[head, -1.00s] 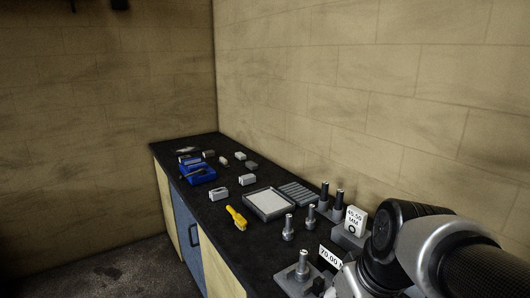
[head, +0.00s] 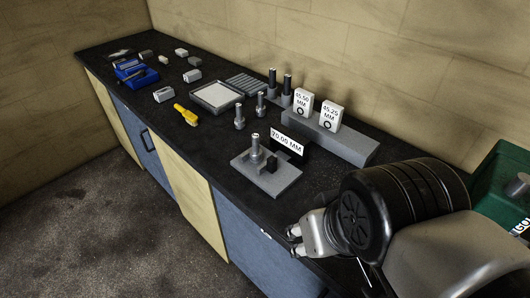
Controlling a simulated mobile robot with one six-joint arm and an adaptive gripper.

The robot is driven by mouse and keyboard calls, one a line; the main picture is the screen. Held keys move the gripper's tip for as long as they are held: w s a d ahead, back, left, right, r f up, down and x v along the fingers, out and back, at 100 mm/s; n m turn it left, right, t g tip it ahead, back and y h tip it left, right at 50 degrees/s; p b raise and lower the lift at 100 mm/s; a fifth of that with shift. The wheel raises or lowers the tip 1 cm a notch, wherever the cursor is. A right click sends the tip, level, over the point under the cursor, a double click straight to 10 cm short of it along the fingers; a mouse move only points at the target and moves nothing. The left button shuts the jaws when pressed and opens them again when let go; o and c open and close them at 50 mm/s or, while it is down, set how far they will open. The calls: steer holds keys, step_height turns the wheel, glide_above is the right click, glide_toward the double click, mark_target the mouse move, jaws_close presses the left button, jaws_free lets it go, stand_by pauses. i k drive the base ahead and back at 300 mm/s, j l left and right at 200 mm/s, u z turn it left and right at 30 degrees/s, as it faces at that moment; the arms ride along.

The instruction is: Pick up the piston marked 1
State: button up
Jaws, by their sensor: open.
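Several upright metal pistons stand on the dark bench in the head view. Two silver ones, a left one (head: 239,117) and a right one (head: 260,104), stand close together mid-bench. Another silver one (head: 255,148) stands on a grey measuring stand (head: 268,181) beside a 70.00 MM sign (head: 286,142). Two darker posts (head: 272,78) rise behind. I cannot read a mark 1 on any of them. My gripper (head: 296,241) is at the lower right, near the bench's front edge, open and apart from the pistons. Part of it is hidden by my arm.
A grey block (head: 345,146) carries 45.50 MM and 45.25 MM signs. A tray (head: 217,97), a ribbed rack (head: 247,83), a yellow tool (head: 186,115) and a blue box (head: 131,72) lie farther left. A green case (head: 500,190) stands at right. Bare bench lies in front of the stand.

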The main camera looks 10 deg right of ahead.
mark_target(256, 153)
steer(key=i+j, duration=0.2)
steer(key=j, duration=0.15)
steer(key=i+j+z, duration=0.1)
steer(key=i+j, duration=0.35)
steer(key=j, duration=0.2)
